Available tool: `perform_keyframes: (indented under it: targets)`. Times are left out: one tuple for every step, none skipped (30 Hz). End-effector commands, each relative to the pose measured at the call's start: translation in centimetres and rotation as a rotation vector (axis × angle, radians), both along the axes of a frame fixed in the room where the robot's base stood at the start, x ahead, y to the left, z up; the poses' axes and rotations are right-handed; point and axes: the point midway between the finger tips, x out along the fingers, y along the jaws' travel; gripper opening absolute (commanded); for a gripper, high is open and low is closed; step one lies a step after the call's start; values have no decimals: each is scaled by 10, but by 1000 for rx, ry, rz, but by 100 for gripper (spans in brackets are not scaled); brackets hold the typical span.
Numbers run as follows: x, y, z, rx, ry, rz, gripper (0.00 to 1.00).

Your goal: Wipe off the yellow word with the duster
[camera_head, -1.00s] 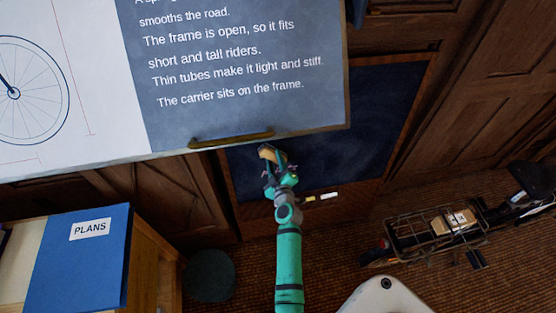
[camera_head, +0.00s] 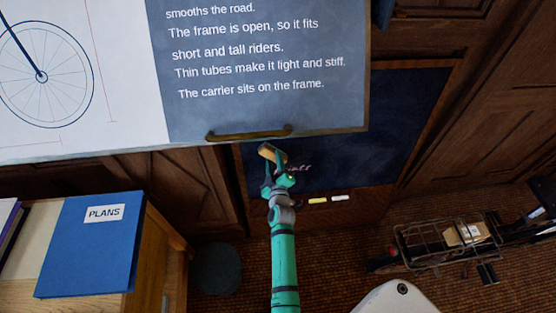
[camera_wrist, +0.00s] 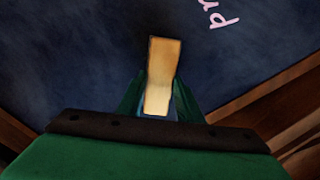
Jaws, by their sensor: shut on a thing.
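My gripper (camera_head: 275,166) is shut on the duster (camera_head: 271,153), a block with a tan wooden back. In the wrist view the duster (camera_wrist: 163,72) stands out between the green fingers of the gripper (camera_wrist: 160,105). It is in front of the dark blue lower board (camera_head: 390,110); I cannot tell whether it touches it. Pink writing (camera_head: 298,168) shows just right of the gripper, partly hidden by it. In the wrist view pink letters (camera_wrist: 218,14) are cut off at the top edge. I see no yellow word in either view.
A large upper board (camera_head: 270,110) with white text and a brass handle (camera_head: 250,133) overhangs the lower board. Yellow chalk (camera_head: 318,200) and white chalk (camera_head: 340,198) lie on the ledge below. A blue folder (camera_head: 90,245) is at left, a bicycle (camera_head: 450,240) at right.

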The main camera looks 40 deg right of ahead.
Motion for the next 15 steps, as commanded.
perform_keyframes:
  targets:
    - [6, 5, 2, -2, -1, 9, 8]
    - [6, 5, 2, -2, -2, 10, 8]
    - [6, 6, 2, -1, -3, 10, 8]
    - [6, 6, 3, 0, -3, 10, 8]
    - [7, 6, 3, -1, -4, 11, 8]
    - [7, 6, 3, -1, -4, 11, 8]
    - [7, 6, 3, -1, -4, 11, 8]
    - [7, 6, 3, -1, -4, 11, 8]
    - [7, 6, 3, -1, -4, 11, 8]
    - [7, 7, 3, -1, -4, 12, 8]
    - [6, 7, 3, -1, -4, 12, 8]
    - [5, 8, 3, -1, -4, 12, 8]
    - [3, 9, 3, 0, -3, 11, 8]
    - [1, 10, 3, 0, -3, 11, 8]
    - [-3, 12, 4, -2, -3, 11, 8]
